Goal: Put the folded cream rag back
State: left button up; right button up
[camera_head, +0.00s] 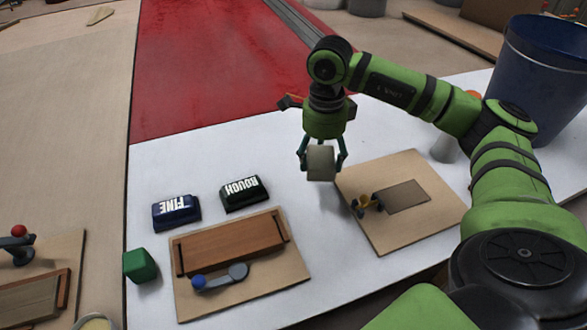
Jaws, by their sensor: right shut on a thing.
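The folded cream rag (321,170) shows as a small, boxy, greyish-cream piece in the head view. My right gripper (321,158) is shut on it from above, with one finger on each side. The rag hangs clear of the white tabletop (300,215), with a soft shadow below it. It is just left of a tan board (395,232) that bears a grey rectangular patch (402,197) and a small yellow and dark fitting (368,203). My left gripper is not in view.
Blue FINE (176,213) and green ROUGH (244,194) blocks stand left. In front are a wooden fixture with a blue-knobbed lever (215,282) and a green cube (139,265). A large blue bucket (540,75) stands back right, near a pale cylinder (444,148).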

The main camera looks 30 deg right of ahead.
send_over(295, 178)
notch_tip(295, 178, down, 4)
jog(key=shift+s+r+p, duration=0.15)
jog(key=shift+p, duration=0.15)
notch_tip(295, 178, down, 4)
jog(key=shift+f+p, duration=0.1)
jog(key=shift+p, duration=0.2)
jog(key=shift+w+f, duration=0.1)
jog(key=shift+w, duration=0.15)
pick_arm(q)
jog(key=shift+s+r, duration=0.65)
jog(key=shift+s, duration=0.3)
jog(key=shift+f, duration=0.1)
pick_arm(e)
jog(key=shift+f, duration=0.1)
jog(key=shift+f, duration=0.15)
jog(key=o, duration=1)
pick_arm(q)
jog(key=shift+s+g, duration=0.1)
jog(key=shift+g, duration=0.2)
